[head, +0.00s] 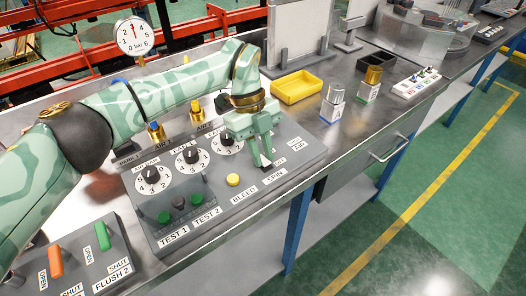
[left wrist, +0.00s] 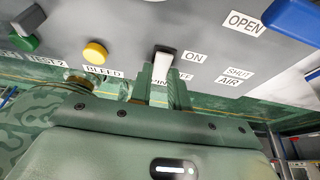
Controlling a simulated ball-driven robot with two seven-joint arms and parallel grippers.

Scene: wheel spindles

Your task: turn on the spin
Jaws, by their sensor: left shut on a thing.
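The spin switch (left wrist: 163,58), a small lever with a pale face and dark side, stands on the grey control panel (head: 218,200). Its SPIN label (head: 273,176) is readable in the head view and partly covered by my fingers in the left wrist view. The ON label (left wrist: 194,57) is beside the lever, with a partly hidden OFF label nearer my fingers. My left gripper (head: 264,153) comes down over the switch; its fingers (left wrist: 161,90) are shut on the lever. I cannot tell which setting it is in. My right gripper is not in view.
A yellow bleed button (head: 233,180) is close beside the switch. Dials (head: 190,156) and green test buttons (head: 164,217) are further left. A blue handle (left wrist: 292,20) is near the OPEN label. A yellow tray (head: 297,87) and small bottles (head: 332,104) stand behind the panel.

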